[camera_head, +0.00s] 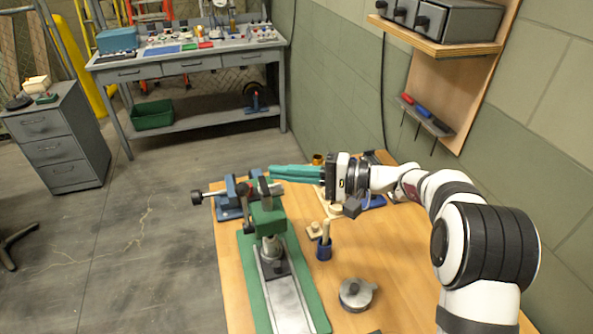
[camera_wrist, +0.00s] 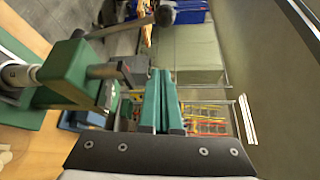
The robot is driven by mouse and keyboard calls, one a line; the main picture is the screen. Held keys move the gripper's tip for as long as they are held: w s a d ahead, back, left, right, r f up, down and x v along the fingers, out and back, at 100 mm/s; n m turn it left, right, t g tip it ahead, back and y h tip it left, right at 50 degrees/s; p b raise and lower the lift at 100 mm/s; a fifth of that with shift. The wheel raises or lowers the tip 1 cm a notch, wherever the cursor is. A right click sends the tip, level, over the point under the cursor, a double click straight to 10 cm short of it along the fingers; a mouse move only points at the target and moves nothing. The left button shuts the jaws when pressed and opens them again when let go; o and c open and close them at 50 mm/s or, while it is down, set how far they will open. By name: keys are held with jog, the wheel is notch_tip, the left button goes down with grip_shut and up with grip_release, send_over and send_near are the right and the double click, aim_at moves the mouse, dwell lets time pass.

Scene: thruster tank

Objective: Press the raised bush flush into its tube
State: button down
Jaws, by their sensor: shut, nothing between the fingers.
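My gripper (camera_head: 270,172) has teal fingers that are shut with nothing between them. It reaches left over the far part of the bench, level with the top of a green bench tool (camera_head: 268,218). In the wrist view, the closed fingers (camera_wrist: 162,78) point past the tool's grey metal end (camera_wrist: 135,70), and contact cannot be told. The green body (camera_wrist: 68,75) fills the left of that view, with a pale cylinder (camera_wrist: 18,75) beside it. A short grey cylinder (camera_head: 271,248) stands under the tool's head. I cannot make out the raised bush or its tube for certain.
A blue vise (camera_head: 230,202) stands just left of the green tool. A blue holder with a pale wooden handle (camera_head: 325,240) and a grey round lidded piece (camera_head: 357,294) stand to the right. The wooden bench (camera_head: 400,265) is clear at front right. A wall borders the right side.

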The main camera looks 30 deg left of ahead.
jog(key=s+a, duration=0.2)
jog(key=s, duration=0.1)
jog(key=s+a, duration=0.1)
jog(key=shift+s, duration=0.35)
